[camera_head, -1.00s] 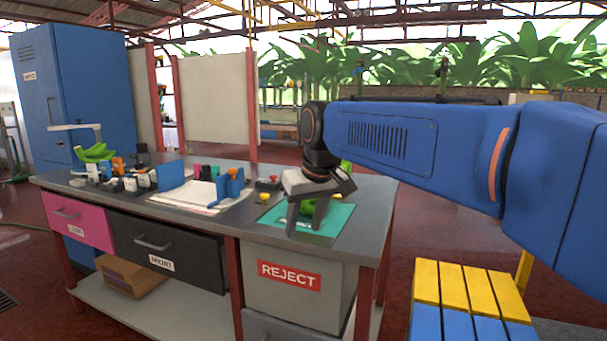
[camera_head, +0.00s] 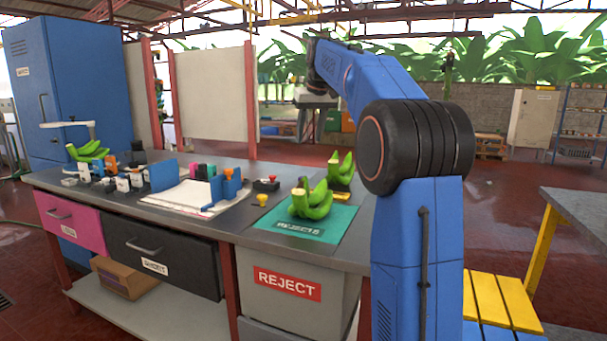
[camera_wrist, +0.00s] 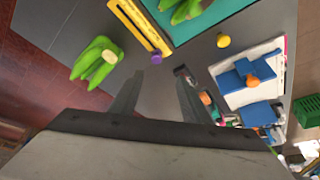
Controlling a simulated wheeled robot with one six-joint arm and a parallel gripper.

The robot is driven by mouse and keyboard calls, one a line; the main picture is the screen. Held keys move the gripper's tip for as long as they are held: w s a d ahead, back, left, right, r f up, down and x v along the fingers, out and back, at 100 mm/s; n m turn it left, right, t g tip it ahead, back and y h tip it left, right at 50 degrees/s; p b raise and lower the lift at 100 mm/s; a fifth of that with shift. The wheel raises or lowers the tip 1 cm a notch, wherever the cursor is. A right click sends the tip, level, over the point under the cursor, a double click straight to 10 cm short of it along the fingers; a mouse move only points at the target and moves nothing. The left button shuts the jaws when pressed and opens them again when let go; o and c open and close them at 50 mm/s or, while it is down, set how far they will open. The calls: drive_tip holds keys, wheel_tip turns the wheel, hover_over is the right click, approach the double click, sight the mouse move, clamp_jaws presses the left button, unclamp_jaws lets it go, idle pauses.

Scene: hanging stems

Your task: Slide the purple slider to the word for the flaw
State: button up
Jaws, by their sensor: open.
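A purple slider (camera_wrist: 157,58) sits at the near end of a yellow bar (camera_wrist: 137,22) in the wrist view. The bar has markings along it, too small to read as words. It lies on the grey table beside a teal mat (camera_wrist: 212,18). My gripper (camera_wrist: 157,88) is open and empty, its fingers apart, with the slider just beyond the fingertips in the picture.
A yellow knob (camera_head: 263,200), a red-buttoned box (camera_head: 267,184) and blue holders (camera_head: 225,188) over white sheets stand left of the mat. Several small items crowd the table's left end. A bin marked REJECT (camera_head: 286,283) is below.

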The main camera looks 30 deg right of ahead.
drive_tip(key=x, duration=1.1)
drive_tip(key=d+x, duration=0.1)
drive_tip(key=x, duration=0.5)
drive_tip(key=shift+w+f, duration=0.15)
drive_tip(key=shift+w, duration=0.35)
